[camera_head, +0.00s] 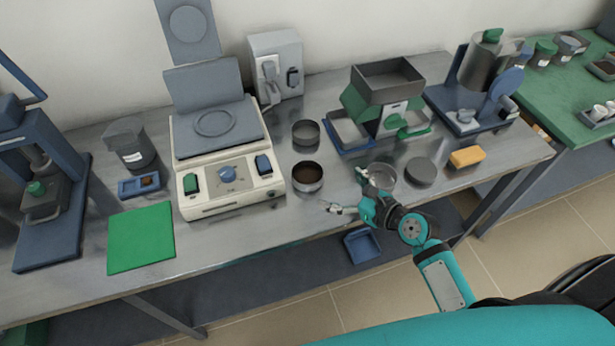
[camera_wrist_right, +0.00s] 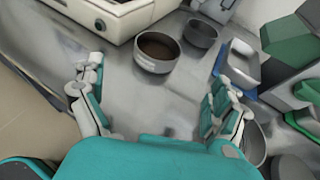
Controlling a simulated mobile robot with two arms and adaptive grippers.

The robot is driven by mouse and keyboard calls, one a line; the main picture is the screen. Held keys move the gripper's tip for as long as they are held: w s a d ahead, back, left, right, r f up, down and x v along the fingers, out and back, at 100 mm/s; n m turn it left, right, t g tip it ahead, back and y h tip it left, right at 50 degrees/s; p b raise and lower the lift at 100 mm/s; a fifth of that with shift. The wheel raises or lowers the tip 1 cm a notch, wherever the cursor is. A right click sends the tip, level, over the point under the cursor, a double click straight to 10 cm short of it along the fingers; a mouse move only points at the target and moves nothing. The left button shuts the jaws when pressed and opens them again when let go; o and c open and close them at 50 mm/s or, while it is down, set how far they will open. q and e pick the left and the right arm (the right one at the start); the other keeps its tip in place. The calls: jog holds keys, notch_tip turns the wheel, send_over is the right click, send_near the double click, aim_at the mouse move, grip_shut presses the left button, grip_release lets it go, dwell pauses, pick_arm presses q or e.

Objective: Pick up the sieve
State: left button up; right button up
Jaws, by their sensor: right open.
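A round grey pan with a brown inside (camera_head: 308,188) stands on the metal bench just right of the cream machine; it looks like a sieve, though I cannot make out a mesh. It also shows in the right wrist view (camera_wrist_right: 153,67). Similar round vessels are an empty dark one (camera_head: 306,140) behind it and a shallow one (camera_head: 381,178) to the right, partly behind my arm. My right gripper (camera_head: 346,192) is open and empty, in front and to the right of the brown-bottomed pan. In the wrist view its fingers (camera_wrist_right: 152,85) are wide apart, with the pan beyond them. My left gripper is out of view.
The cream machine (camera_head: 228,202) stands left of the pans. A grey-green hopper device (camera_head: 385,85) with a blue-rimmed tray (camera_head: 350,132) stands behind right. A flat grey disc (camera_head: 421,171) and a yellow block (camera_head: 467,157) lie to the right. The bench's front edge is close.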

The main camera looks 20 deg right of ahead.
send_near(298, 168)
jog(key=x, duration=0.4)
jog(key=shift+w+a+f, duration=0.15)
jog(key=shift+w+f, duration=0.05)
jog(key=shift+w, duration=0.1)
jog(key=shift+s, duration=0.1)
jog(key=shift+c, duration=1.4)
jog(key=c, duration=1.2)
